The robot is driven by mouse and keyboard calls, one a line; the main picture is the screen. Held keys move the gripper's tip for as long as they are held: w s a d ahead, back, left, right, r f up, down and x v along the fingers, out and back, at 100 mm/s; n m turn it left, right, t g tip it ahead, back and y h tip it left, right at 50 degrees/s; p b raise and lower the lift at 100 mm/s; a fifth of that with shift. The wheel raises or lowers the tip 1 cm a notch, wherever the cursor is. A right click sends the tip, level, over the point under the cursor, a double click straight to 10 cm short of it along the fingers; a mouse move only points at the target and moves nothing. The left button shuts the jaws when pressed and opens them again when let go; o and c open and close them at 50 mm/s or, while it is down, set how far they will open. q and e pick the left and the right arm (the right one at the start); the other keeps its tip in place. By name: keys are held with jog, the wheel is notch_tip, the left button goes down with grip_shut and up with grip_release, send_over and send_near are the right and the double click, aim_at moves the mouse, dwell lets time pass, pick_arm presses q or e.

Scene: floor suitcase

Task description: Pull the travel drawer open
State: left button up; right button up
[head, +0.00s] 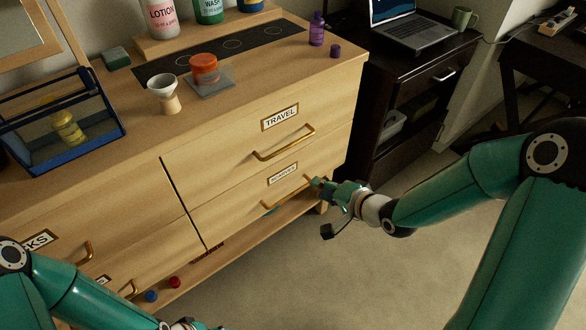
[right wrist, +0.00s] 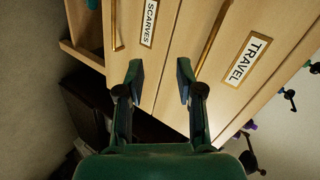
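The travel drawer (head: 225,155) is the upper right drawer of the wooden dresser and looks closed. Its TRAVEL label (head: 280,118) sits above a brass bar handle (head: 285,145). My right gripper (head: 316,184) is by the right end of the scarves drawer handle (head: 290,192), below the travel handle. In the right wrist view my right gripper (right wrist: 160,72) is open, with nothing between its fingers. The travel handle (right wrist: 213,38) lies to the right of the fingers, and the scarves handle (right wrist: 115,25) to the left. My left gripper is mostly cut off at the bottom edge of the head view.
A funnel-topped holder (head: 166,93) and an orange-lidded jar (head: 204,69) stand on the dresser top. A blue-framed caddy (head: 60,125) is at left. Red and blue knobs (head: 174,282) lie low down. A dark cabinet (head: 400,100) stands right. The carpet in front is clear.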

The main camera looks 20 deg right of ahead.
aim_at(293, 145)
jog(key=w+d+r+m+t+y+b, duration=0.1)
jog(key=d+r+m+t+b, duration=0.2)
jog(key=b, duration=0.3)
pick_arm(q)
notch_tip(293, 145, down, 13)
jog(key=b, duration=0.4)
pick_arm(e)
jog(key=shift+t, duration=0.3)
jog(key=shift+r+x, duration=0.25)
jog(key=shift+x, duration=2.5)
jog(key=shift+r+x, duration=0.2)
jog(key=shift+x, duration=2.55)
jog(key=shift+r+x, duration=0.25)
jog(key=shift+x, duration=2.5)
pick_arm(q)
jog(key=shift+r, duration=0.1)
pick_arm(e)
jog(key=shift+w+a, duration=0.1)
grip_shut()
